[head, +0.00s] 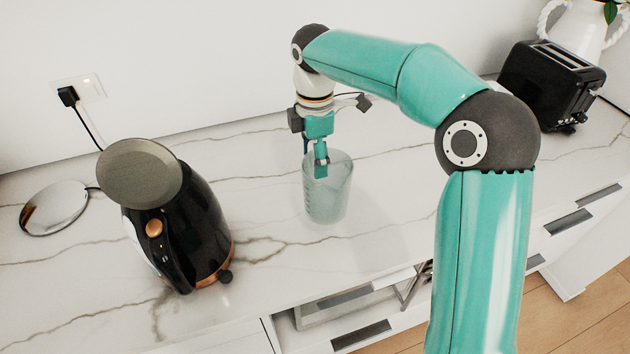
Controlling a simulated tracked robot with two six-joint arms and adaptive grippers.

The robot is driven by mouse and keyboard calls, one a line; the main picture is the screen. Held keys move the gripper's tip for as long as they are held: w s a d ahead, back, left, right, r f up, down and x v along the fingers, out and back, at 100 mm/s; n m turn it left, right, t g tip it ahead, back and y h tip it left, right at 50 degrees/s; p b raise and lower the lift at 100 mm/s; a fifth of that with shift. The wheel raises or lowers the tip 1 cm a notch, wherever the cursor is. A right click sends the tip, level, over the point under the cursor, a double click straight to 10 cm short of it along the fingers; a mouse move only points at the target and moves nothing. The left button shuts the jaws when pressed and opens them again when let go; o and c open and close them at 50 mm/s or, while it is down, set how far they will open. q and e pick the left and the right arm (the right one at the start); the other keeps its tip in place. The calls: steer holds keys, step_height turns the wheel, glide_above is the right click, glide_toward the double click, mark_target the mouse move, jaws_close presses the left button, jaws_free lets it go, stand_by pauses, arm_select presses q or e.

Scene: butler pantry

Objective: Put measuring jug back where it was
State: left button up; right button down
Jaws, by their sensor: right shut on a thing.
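The measuring jug (327,201) is clear and shows faint markings. It is upright in the middle of the marble counter, and I cannot tell whether its base touches the surface. My right gripper (321,169) reaches down from above and is shut on the jug at its upper part. The fingers hide part of the jug's rim. My left gripper is not in the head view.
A black kettle (193,225) stands on the counter at the left, near a round shiny disc (53,208). A black toaster (552,86) and a white vase (580,28) stand at the back right. The marble counter (260,170) is clear between kettle and jug.

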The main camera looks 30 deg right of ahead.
steer(key=shift+f, duration=3.1)
steer(key=shift+f, duration=0.15)
steer(key=shift+c, duration=1.3)
jaws_free()
step_height(320, 180, up, 12)
steer(key=shift+r+p, duration=0.15)
steer(key=shift+p, duration=0.3)
